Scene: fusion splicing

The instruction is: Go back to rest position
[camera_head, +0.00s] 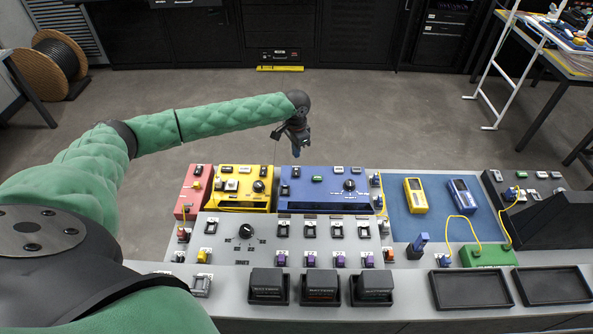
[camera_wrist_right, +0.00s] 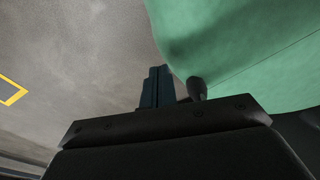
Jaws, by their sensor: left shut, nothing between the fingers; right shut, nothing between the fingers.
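My left arm, in a green sleeve, reaches across the head view from the left. My left gripper (camera_head: 297,151) points down at its end, just behind the blue module (camera_head: 322,190) at the back of the console, and looks shut and empty. I cannot tell its exact height. My right gripper (camera_wrist_right: 157,88) shows only in the right wrist view. Its dark fingers are together with nothing between them. Grey floor and a part of my green sleeve lie beyond it.
The grey console (camera_head: 262,236) carries a red module (camera_head: 190,192), a yellow module (camera_head: 240,188), several switches and two black trays (camera_head: 470,290). Two handheld meters lie on a blue mat (camera_head: 408,228). A cable spool (camera_head: 50,66) stands at the back left. Open floor (camera_head: 395,120) lies behind the console.

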